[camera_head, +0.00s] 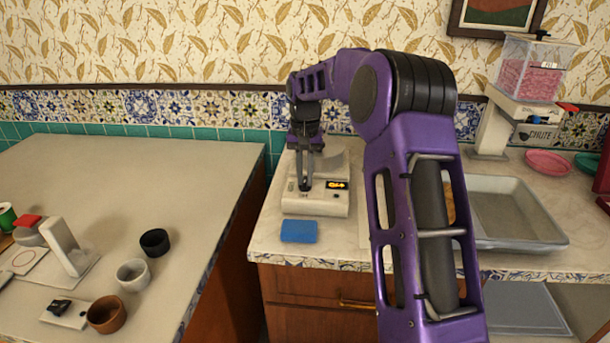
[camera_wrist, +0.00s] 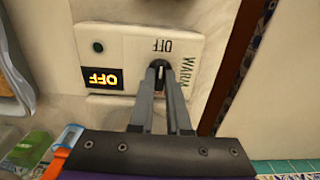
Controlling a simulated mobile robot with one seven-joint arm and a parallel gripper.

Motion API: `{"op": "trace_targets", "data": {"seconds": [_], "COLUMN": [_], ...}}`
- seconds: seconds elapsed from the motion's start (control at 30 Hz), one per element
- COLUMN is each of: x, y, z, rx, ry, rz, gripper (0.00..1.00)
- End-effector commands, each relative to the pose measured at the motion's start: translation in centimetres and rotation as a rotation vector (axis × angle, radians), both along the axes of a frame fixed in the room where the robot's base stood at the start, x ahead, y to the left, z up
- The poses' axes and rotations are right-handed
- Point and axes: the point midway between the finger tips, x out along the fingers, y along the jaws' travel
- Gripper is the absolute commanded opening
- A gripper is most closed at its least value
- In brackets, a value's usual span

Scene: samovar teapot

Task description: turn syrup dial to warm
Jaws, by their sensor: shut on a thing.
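The syrup warmer is a cream box (camera_head: 315,204) on the right-hand counter, with a small lit orange display. In the wrist view its panel (camera_wrist: 115,45) shows the display reading OFF, and printed labels OFF and WARM beside the dial. The dial (camera_wrist: 160,66) is small and dark with a pale mark, which lies by the OFF label. My gripper (camera_wrist: 161,72) is shut on the dial, one finger on each side, reaching from above in the head view (camera_head: 305,187). The fingers hide part of the dial.
A blue block (camera_head: 298,231) lies in front of the warmer near the counter edge. A grey tray (camera_head: 520,213) and a dispenser of pink pieces (camera_head: 530,75) stand to the right. Several cups, including a brown one (camera_head: 107,314), stand on the left counter, across a gap.

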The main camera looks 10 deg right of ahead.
Motion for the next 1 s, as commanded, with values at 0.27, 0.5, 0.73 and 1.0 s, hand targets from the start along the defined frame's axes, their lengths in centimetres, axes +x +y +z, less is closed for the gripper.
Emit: {"op": "trace_targets", "data": {"seconds": [0.27, 0.5, 0.73, 1.0], "x": [0.0, 0.0, 0.02, 0.03], "y": [0.0, 0.02, 0.03, 0.03], "z": [0.08, 0.26, 0.42, 0.38], "rx": [0.0, -0.001, -0.002, -0.001], "ry": [0.0, 0.0, 0.0, -0.001], "rz": [-0.009, -0.089, -0.261, -0.517], "gripper": [0.0, 0.0, 0.0, 0.0]}}
